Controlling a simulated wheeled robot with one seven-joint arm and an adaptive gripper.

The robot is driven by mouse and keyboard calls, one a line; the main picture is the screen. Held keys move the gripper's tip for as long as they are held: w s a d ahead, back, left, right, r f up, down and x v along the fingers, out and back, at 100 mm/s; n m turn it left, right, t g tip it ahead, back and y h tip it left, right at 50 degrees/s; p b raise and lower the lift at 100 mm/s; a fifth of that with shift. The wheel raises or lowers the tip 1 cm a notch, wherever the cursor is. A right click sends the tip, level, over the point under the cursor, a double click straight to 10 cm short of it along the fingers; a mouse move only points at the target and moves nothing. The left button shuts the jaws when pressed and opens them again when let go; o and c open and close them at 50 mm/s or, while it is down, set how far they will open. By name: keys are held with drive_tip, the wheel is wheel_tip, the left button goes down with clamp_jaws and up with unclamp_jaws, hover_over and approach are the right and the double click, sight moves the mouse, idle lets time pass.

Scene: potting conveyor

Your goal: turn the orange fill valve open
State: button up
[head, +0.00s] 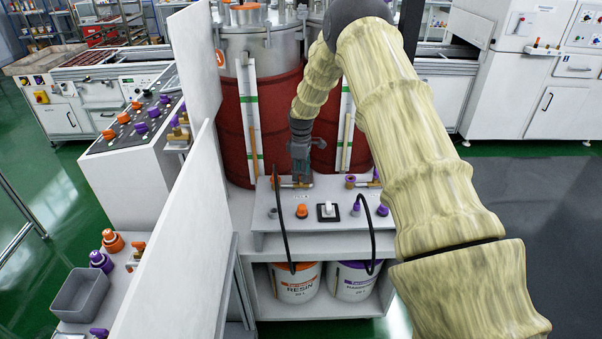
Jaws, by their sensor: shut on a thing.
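My gripper (300,178) points down at the brass valve fitting (292,185) at the foot of the left red tank. Its fingers are shut on the orange fill valve there. The fingers cover the valve's handle, so its colour and how far it is turned cannot be made out. An orange knob (302,211) sits on the white panel just below, apart from the gripper.
A purple-handled valve (351,181) stands to the right at the second tank. A white switch (327,211) and black hoses are on the panel. The resin bucket (297,285) and purple-labelled bucket (354,282) stand below. A white partition (180,240) rises on the left.

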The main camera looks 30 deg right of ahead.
drive_tip(key=m, duration=0.7)
drive_tip(key=shift+w+r, duration=0.1)
drive_tip(key=m, duration=0.4)
drive_tip(key=shift+m+b, duration=0.3)
drive_tip(key=shift+m, duration=0.1)
drive_tip(key=shift+w+r+m, duration=0.1)
drive_tip(key=shift+m, duration=1.3)
drive_tip(key=o, duration=1)
drive_tip(key=shift+d, duration=0.1)
drive_tip(key=shift+c, duration=0.2)
drive_tip(key=shift+o, duration=0.2)
wheel_tip(320, 180, up, 12)
